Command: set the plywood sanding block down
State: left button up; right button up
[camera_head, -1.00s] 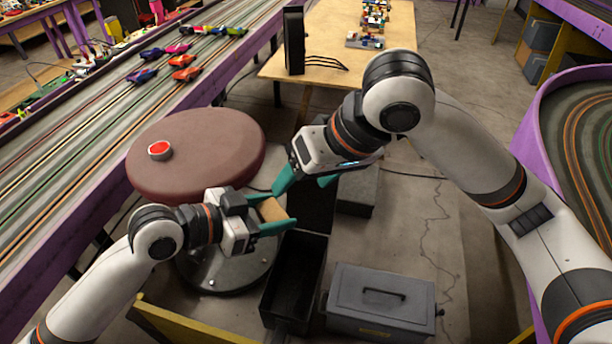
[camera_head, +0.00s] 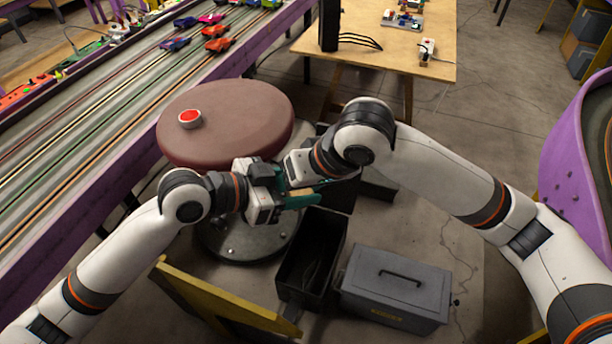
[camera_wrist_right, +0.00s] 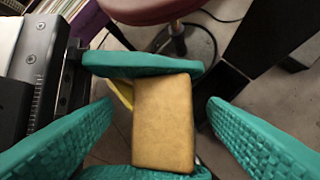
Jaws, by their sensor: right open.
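The plywood sanding block (camera_wrist_right: 163,128) is a tan slab, seen large in the right wrist view; in the head view only a sliver of it (camera_head: 300,192) shows between the grippers. My left gripper (camera_head: 292,198) is shut on it, with one teal finger along the block's upper edge and one along its lower edge in the wrist view. My right gripper (camera_wrist_right: 162,108) is open, its two teal fingers at either side of the block, with gaps visible between them and it. In the head view the two grippers meet above the floor, near the stool.
A round brown stool (camera_head: 240,115) with a red button (camera_head: 190,118) stands behind the grippers. Below are an open black box (camera_head: 310,260) and a closed grey toolbox (camera_head: 395,285). The slot track (camera_head: 90,125) runs along the left. A plywood table (camera_head: 380,40) stands behind.

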jog(key=shift+c, duration=0.4)
jog(key=c, duration=1)
pick_arm(q)
jog(key=o, duration=1)
jog(key=shift+o, duration=0.2)
jog(key=shift+a, duration=0.1)
